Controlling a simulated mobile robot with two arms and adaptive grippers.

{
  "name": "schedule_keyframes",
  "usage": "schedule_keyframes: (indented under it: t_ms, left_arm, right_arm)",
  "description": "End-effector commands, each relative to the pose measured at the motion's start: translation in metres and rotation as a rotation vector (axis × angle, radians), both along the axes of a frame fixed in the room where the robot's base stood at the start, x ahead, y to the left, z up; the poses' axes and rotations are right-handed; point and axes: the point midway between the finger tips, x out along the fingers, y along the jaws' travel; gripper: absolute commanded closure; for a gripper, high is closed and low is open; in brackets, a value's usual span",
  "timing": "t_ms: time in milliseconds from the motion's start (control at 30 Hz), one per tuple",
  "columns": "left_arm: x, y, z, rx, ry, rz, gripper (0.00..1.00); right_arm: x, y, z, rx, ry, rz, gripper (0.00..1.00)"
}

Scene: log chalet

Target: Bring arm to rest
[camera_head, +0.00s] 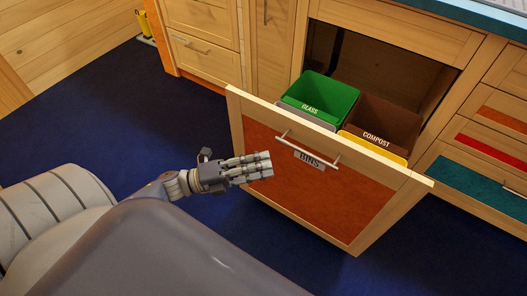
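My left gripper (246,167) reaches in from the left and points right. It is in front of the left part of the open bins drawer (315,188). Its fingers look extended and close together, and nothing shows in them. I cannot tell whether the gripper touches the drawer front. The drawer's bar handle (307,147) is to the right of the fingertips, apart from them. My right gripper is not in view.
The pulled-out drawer holds a green glass bin (320,97), a brown compost bin (383,125) and parts of grey and yellow bins. Closed drawers (490,140) are at right. The dark blue floor (150,105) is clear to the left. A yellow object (143,24) stands at the back left.

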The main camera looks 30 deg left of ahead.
Motion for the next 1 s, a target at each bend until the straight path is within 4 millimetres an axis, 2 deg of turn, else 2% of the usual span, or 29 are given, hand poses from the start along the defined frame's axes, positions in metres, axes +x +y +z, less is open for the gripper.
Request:
schedule_keyframes:
  t_ms: [333, 533, 633, 767, 867, 1000]
  left_arm:
    - [0.002, 0.000, -0.001, -0.006, 0.009, 0.011, 0.70]
    - [0.027, 0.006, -0.012, -0.093, 0.146, 0.177, 0.70]
    - [0.043, 0.015, -0.026, -0.177, 0.274, 0.319, 0.70]
    - [0.055, 0.027, -0.050, -0.301, 0.458, 0.501, 0.70]
    - [0.054, 0.034, -0.073, -0.399, 0.607, 0.637, 0.70]
    - [0.041, 0.039, -0.107, -0.536, 0.827, 0.819, 0.70]
  right_arm:
    - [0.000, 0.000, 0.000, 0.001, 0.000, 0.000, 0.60]
    - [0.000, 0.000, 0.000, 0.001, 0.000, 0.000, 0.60]
    - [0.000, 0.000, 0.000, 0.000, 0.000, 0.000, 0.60]
    - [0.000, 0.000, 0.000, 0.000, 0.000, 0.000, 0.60]
    - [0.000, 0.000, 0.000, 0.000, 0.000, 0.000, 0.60]
    - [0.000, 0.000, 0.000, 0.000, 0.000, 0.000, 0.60]
